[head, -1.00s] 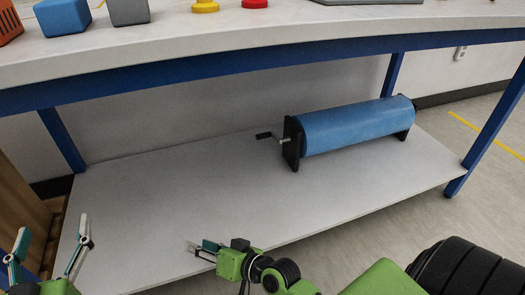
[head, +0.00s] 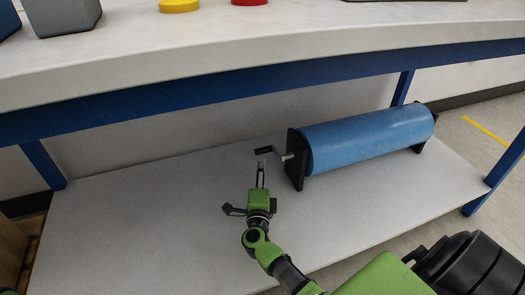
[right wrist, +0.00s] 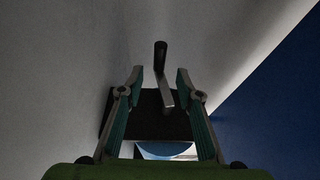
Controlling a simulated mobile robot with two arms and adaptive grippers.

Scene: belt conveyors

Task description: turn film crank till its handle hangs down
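The film roll (head: 370,140) is a blue cylinder between black end brackets (head: 296,160) on the shelf under the table. Its crank has a short metal arm (head: 287,156) and a black handle (head: 264,150), which sticks out left of the near bracket. The handle is not hanging down; it looks about level with the shaft. My right gripper (head: 261,173) is just below and in front of the handle. In the right wrist view the gripper (right wrist: 160,74) is open, with the crank arm (right wrist: 165,91) and handle (right wrist: 161,56) showing between its fingers. Contact cannot be told. My left gripper is not in view.
The white shelf (head: 130,215) is bare left of the roll. The blue table beam (head: 200,98) runs above it. A grey block (head: 62,15), a yellow disc (head: 180,5) and a red disc (head: 249,2) are on the table top.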

